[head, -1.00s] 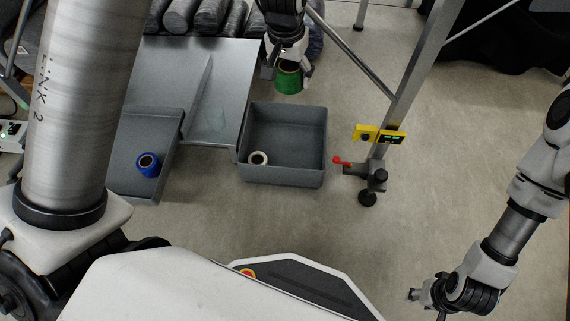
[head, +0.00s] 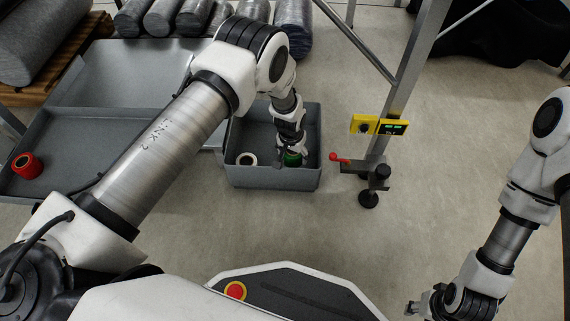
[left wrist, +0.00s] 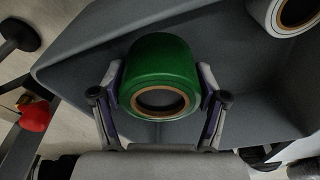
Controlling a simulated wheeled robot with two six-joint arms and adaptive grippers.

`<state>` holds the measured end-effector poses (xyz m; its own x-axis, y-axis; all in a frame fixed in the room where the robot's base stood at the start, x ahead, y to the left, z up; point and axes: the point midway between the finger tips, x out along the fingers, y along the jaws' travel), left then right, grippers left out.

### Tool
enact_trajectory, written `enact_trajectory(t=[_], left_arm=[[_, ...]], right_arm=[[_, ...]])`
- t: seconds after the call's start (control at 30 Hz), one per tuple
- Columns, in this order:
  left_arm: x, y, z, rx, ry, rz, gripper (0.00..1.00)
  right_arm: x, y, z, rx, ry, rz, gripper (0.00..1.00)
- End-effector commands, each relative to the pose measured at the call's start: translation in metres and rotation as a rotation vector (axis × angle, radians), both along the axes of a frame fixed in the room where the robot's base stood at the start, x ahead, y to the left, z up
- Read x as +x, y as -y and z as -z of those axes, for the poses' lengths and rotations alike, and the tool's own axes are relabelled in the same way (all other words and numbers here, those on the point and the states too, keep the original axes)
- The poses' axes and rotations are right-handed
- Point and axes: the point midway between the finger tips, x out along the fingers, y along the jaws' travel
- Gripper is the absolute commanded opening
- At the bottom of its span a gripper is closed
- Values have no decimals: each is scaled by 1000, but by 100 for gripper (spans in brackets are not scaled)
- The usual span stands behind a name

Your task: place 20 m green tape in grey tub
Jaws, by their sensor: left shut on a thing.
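The green tape (head: 292,160) is a roll with a tan core, low inside the grey tub (head: 270,178). My left gripper (head: 291,150) reaches down into the tub and is shut on the green tape. In the left wrist view the two fingers press on both sides of the green tape (left wrist: 160,72), with the tub (left wrist: 90,60) around and under it. I cannot tell whether the roll touches the tub floor. My right gripper (head: 415,308) is at the lower right, far from the tub; its fingers are too small to read.
A white tape roll (head: 247,159) lies in the tub, left of the green one; it also shows in the left wrist view (left wrist: 290,12). A red roll (head: 27,166) sits in a grey tray (head: 75,130) at left. A metal post with a red lever (head: 338,157) stands right of the tub.

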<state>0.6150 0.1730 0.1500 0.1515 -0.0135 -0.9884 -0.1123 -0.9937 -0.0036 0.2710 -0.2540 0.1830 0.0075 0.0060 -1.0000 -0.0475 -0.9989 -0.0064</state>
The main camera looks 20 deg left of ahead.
Motion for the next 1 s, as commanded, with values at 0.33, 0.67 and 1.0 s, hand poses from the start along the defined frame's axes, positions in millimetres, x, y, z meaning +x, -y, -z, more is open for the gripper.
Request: enact_trajectory(t=[0.33, 0.67, 1.0], left_arm=[[0, 0, 72, 0, -1, 0, 26], [0, 0, 75, 0, 0, 0, 19], [0, 0, 76, 0, 0, 0, 98]], right_arm=[[5, 1, 49, -3, 15, 1, 40], [8, 1, 50, -4, 22, -3, 40], [9, 1, 52, -4, 23, -4, 40]])
